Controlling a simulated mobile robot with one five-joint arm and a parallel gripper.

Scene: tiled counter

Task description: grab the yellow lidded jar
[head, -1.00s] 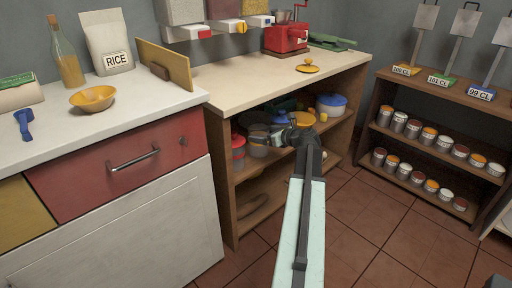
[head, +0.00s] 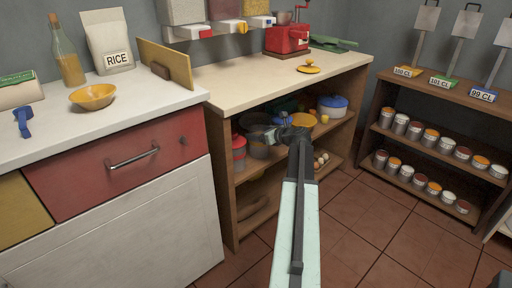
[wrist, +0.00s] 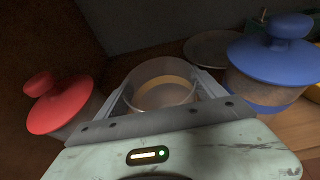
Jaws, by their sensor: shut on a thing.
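My gripper (head: 274,134) reaches into the upper shelf bay under the wooden counter. In the wrist view its fingers (wrist: 165,97) are shut on a clear, round, open-topped jar (wrist: 160,92) with a tan band showing through it. No lid shows on this jar. A red-lidded jar (wrist: 60,105) stands to its left and a blue-lidded jar (wrist: 272,62) to its right. The red jar also shows in the head view (head: 238,152). A yellow knobbed lid (head: 309,69) lies on the wooden counter top. Another yellow round shape (head: 303,119) is partly hidden behind my gripper.
The wooden counter (head: 235,82) overhangs the shelf bay. A white pot with a blue lid (head: 333,106) stands on the shelf to the right. Eggs (head: 320,160) lie on the lower shelf. A grey plate (wrist: 210,47) is behind the held jar. The tiled floor is clear.

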